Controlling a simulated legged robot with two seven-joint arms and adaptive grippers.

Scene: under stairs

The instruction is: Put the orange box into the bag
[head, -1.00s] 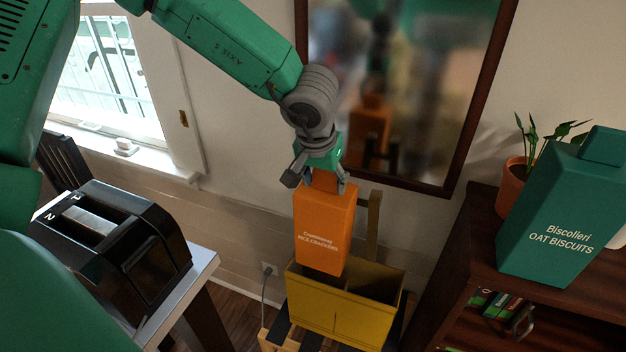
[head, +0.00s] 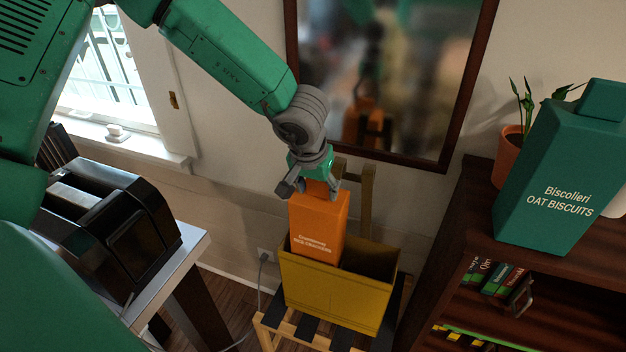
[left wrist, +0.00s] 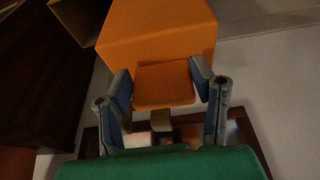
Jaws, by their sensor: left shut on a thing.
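The orange box (head: 318,225), labelled rice crackers, hangs upright from my left gripper (head: 311,187). The gripper is shut on the narrow top of the box. In the left wrist view the orange box (left wrist: 160,42) sits between the fingers of my left gripper (left wrist: 162,84). The yellow open-topped bag (head: 335,294) stands on a slatted wooden chair. My right gripper does not show.
A dark wooden shelf (head: 447,235) stands right of the bag, with a green oat biscuits box (head: 556,185) and a potted plant (head: 508,155) on top. A black toaster (head: 110,235) is on the table at left. A mirror (head: 400,85) hangs behind.

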